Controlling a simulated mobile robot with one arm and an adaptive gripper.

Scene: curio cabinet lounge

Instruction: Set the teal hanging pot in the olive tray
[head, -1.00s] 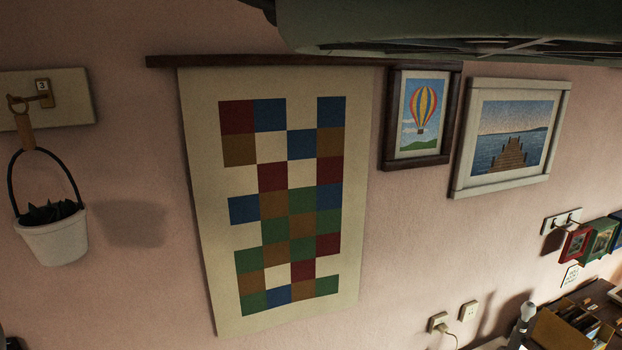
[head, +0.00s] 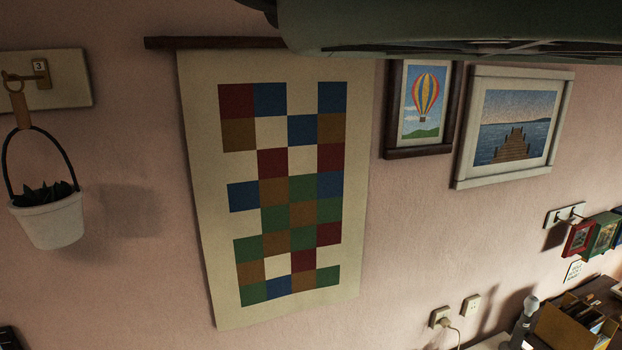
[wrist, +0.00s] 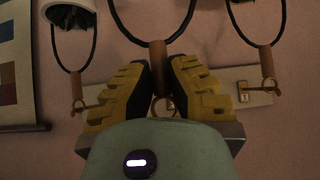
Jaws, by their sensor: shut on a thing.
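In the wrist view my gripper (wrist: 158,72), with yellow ribbed fingers, is shut on the wooden grip of a hanging handle (wrist: 158,50). Its black bail runs up out of the top of the picture. The pot on that bail is outside the view, so its colour cannot be told. A metal hook (wrist: 166,104) shows just behind the fingers; whether the grip still touches it is unclear. The olive tray is not seen in either view. The gripper is not seen in the head view.
A white pot with a dark plant (head: 47,218) hangs from a hook at the left. The wrist view shows another white pot (wrist: 72,14) at left and another hanging handle (wrist: 267,62) at right, close by the fingers. A patterned wall hanging (head: 205,200) and framed pictures (head: 515,130) line the wall.

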